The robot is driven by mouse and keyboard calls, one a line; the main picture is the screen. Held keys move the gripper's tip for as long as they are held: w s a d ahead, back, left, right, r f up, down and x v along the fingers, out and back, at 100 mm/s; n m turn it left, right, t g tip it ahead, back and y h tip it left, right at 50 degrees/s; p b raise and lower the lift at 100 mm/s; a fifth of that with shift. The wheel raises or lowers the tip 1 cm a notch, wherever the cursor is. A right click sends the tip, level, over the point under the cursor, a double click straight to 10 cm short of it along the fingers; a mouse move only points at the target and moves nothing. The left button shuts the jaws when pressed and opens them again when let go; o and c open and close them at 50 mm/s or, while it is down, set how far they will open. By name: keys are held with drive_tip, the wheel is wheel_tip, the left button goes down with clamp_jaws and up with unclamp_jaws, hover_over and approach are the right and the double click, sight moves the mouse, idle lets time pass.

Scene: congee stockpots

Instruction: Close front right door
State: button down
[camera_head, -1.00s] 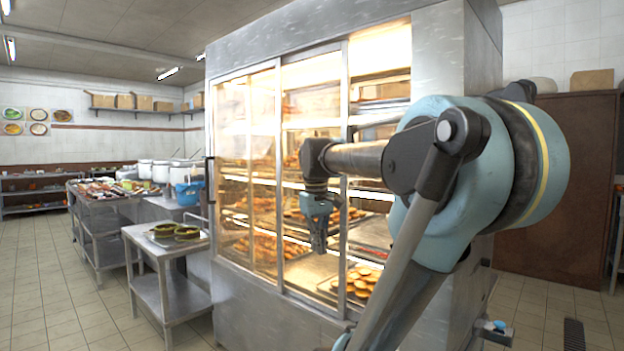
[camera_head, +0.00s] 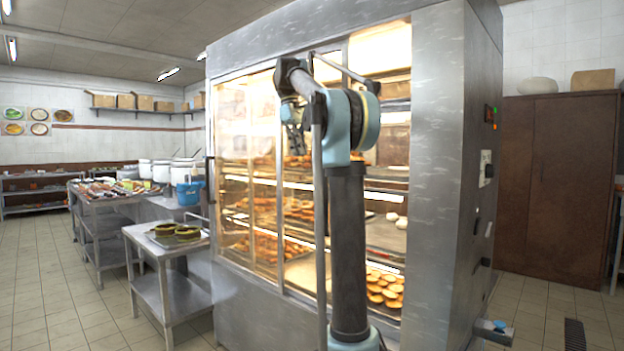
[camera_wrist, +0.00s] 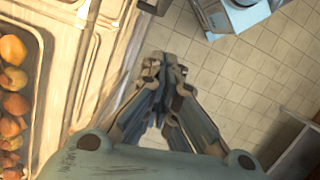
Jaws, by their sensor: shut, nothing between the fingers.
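The glass display cabinet (camera_head: 435,140) stands in front of me with lit shelves of pastries. The front right door (camera_head: 300,215) is a framed sliding glass panel; it stands slid to the left, and the cabinet's right-hand section looks uncovered. My arm hides the door's right edge and part of the opening. My gripper (camera_head: 297,145) hangs in front of the upper part of the glass, near the line between the two panels. In the wrist view, its fingertips (camera_wrist: 164,68) are together and empty, pointing down beside the cabinet front. I cannot tell its exact distance from the glass.
Pastries (camera_head: 384,288) lie on a low shelf at the right. A small steel table (camera_head: 160,290) with a tray of dark rings stands close to the cabinet's left front. A blue bucket (camera_head: 188,192) is behind it. Tiled floor (camera_head: 45,290) is free at the left.

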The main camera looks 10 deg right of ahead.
drive_tip(key=s+d+f, duration=0.3)
drive_tip(key=d+f, duration=0.1)
drive_tip(key=f, duration=0.5)
drive_tip(key=shift+s+d, duration=0.25)
drive_tip(key=shift+d, duration=0.05)
idle(0.4)
